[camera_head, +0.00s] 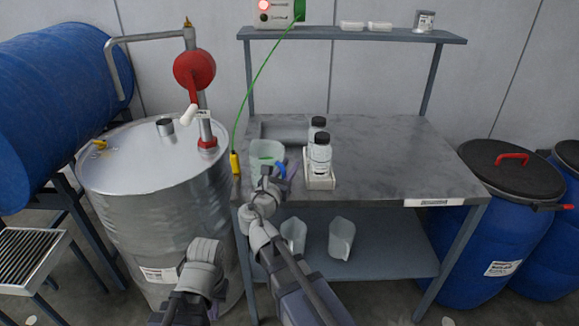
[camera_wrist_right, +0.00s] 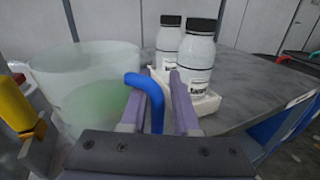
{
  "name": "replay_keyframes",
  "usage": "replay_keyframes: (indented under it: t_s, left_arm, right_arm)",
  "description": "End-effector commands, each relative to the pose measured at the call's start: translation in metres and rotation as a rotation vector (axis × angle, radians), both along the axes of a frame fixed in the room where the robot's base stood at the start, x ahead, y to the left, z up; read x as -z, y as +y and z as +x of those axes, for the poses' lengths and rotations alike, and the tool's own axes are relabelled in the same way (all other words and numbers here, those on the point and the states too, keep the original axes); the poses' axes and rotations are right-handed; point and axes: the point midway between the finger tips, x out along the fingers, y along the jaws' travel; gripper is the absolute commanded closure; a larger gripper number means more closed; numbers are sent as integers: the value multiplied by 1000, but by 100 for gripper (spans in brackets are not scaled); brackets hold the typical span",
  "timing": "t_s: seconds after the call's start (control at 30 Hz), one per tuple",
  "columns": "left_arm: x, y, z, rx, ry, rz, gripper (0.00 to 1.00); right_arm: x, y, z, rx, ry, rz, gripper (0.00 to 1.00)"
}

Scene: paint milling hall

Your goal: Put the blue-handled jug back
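The blue-handled jug (camera_head: 266,152) is translucent with green liquid inside. It stands upright at the left end of the grey bench, and fills the left of the right wrist view (camera_wrist_right: 90,85). Its blue handle (camera_wrist_right: 156,100) lies between the two purple fingers of my right gripper (camera_wrist_right: 160,95). Gaps show beside the handle, so the fingers look open around it. In the head view my right gripper (camera_head: 270,180) is at the jug's near side and partly hides it. My left gripper (camera_head: 205,250) hangs low before the steel drum, its fingers not clear.
Two white bottles (camera_head: 320,155) stand in a white tray (camera_head: 321,183) right of the jug. A steel drum (camera_head: 155,210) with a red pump is at left. Two clear jugs (camera_head: 342,238) stand on the lower shelf. The bench's right half (camera_head: 410,160) is clear.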

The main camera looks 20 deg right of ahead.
Motion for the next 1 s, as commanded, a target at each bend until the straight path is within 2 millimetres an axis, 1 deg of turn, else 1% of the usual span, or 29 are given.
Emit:
replay_keyframes:
  t_s: [0.03,0.07,0.57,0.6,0.87,1.0]
  left_arm:
    - [0,0,0,0,0,0,100]
    - [0,0,0,0,0,0,100]
    - [0,0,0,0,0,0,100]
    - [0,0,0,0,0,0,100]
    - [0,0,0,0,0,0,100]
    - [0,0,0,0,0,0,100]
  right_arm:
    - [0,0,0,-1,0,0,61]
    - [0,0,0,-1,0,0,58]
    - [0,0,1,-2,0,0,1]
    - [0,0,1,-2,0,0,0]
    - [0,0,0,-2,0,0,0]
    - [0,0,-4,-1,0,0,0]
